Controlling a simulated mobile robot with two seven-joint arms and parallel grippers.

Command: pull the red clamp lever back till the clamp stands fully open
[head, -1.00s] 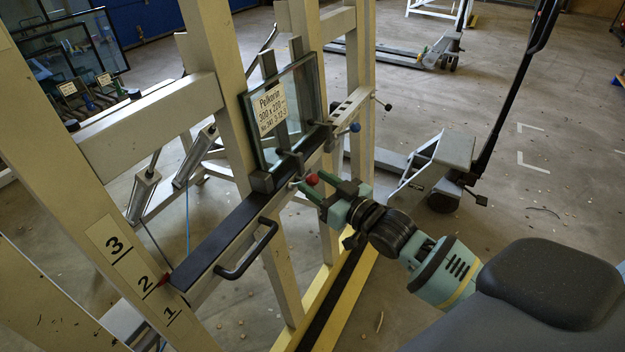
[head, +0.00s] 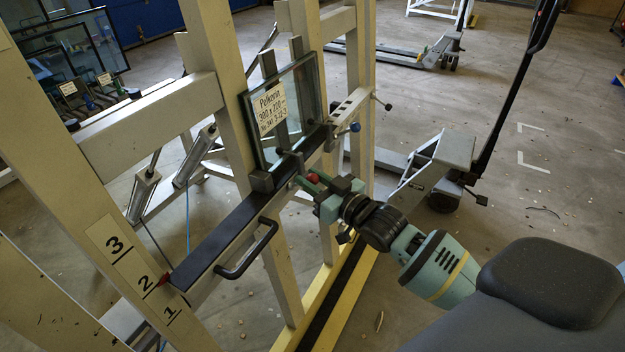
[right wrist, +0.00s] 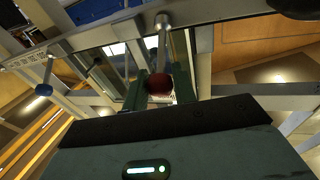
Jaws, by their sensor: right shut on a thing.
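The red ball knob of the clamp lever (head: 312,178) is at the front of the black ledge, below the glass pane. My right gripper (head: 322,188) is shut on the lever at this knob. In the right wrist view the red knob (right wrist: 158,84) sits between the two green fingers, with the lever's metal rod (right wrist: 162,45) running up from it. The glass pane (head: 290,120) with a white label stands upright on the ledge, with the clamp at its lower edge. How far the clamp stands open cannot be told. My left gripper is not in view.
The frame's black ledge (head: 215,240) has a black handle (head: 250,255) in front. A blue knob (head: 355,127) sits right of the glass. A pallet truck (head: 445,160) stands on the floor at the right. Thick frame posts stand at the left.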

